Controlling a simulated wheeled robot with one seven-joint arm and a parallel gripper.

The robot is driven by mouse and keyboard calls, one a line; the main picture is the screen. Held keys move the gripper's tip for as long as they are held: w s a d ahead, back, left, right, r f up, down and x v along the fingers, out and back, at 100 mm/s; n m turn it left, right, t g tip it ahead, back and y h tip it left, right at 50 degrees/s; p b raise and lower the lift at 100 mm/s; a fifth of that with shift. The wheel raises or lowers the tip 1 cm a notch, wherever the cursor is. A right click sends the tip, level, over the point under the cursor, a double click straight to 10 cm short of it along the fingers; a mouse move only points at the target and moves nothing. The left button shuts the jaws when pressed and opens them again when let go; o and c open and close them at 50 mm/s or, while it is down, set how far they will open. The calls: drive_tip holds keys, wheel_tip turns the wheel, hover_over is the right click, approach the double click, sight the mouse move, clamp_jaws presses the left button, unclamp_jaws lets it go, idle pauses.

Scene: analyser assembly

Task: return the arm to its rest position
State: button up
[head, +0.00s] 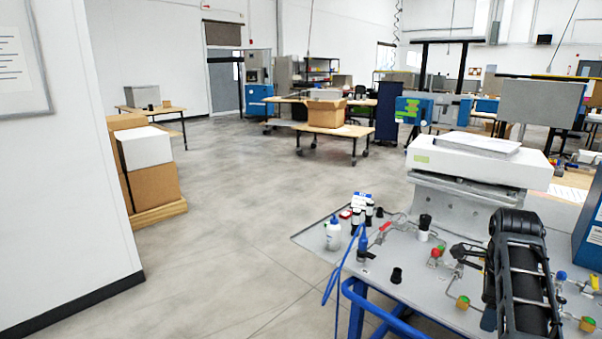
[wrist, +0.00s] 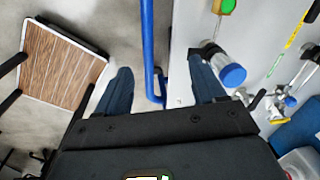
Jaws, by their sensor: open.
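My gripper (wrist: 163,82) shows in the wrist view with its two dark blue fingers wide apart and nothing between them. Beyond the fingers are the edge of the grey workbench and a blue rail (wrist: 148,40). My black arm (head: 520,270) shows in the head view, folded over the right part of the grey workbench (head: 315,242). My gripper's fingers cannot be made out in the head view.
The workbench carries a white analyser box (head: 478,160), a white bottle (head: 333,234) and fittings with coloured knobs. In the wrist view a blue-capped cylinder (wrist: 232,74) lies near the right finger. Cardboard boxes (head: 155,185) stand left. The floor between is clear.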

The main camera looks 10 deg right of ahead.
drive_tip(key=s+a+f+n+t+h, duration=0.35)
drive_tip(key=s+f+n, duration=0.65)
drive_tip(key=s+f, duration=0.45)
drive_tip(key=s+a+r+n+t+y, duration=0.1)
drive_tip(key=s+a+n+t, duration=0.4)
drive_tip(key=s+a+n, duration=0.5)
drive_tip(key=s+a+r+n+t+y, duration=0.1)
drive_tip(key=s+a+r+n+t, duration=0.2)
drive_tip(key=s+a+r, duration=0.3)
drive_tip(key=s+a+r+n+t+y, duration=0.2)
drive_tip(key=s+a+r, duration=0.4)
drive_tip(key=s+r, duration=0.8)
drive_tip(key=shift+a+r+n+t, duration=0.2)
drive_tip(key=shift+r+n+t, duration=0.25)
drive_tip(key=shift+r+n, duration=0.05)
drive_tip(key=shift+w+y, duration=0.15)
drive_tip(key=shift+y, duration=0.1)
